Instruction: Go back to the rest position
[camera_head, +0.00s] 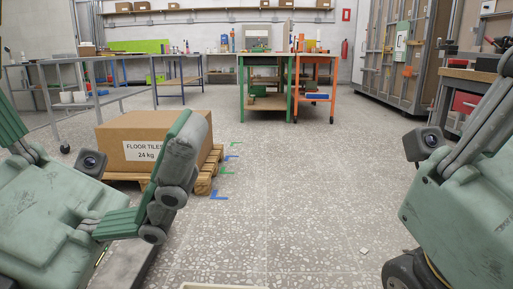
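My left gripper (98,112) is raised close to the camera at the lower left. One jointed finger stands at its right and part of another shows at the left edge; they are spread wide, with nothing seen held between them. My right gripper (482,125) is at the right edge, with one finger leaning up and right. Its other finger is out of frame, so its opening cannot be told. A cardboard box (148,153) labelled "FLOOR TILES 24 kg" sits on a wooden pallet (207,177) beyond my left gripper, partly hidden by its finger.
Clear speckled floor (290,190) runs down the middle, with blue and green tape marks beside the pallet. A green bench (241,88) and an orange cart (297,88) stand at the back. A metal table (75,95) is at left, and a workbench (462,75) at right.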

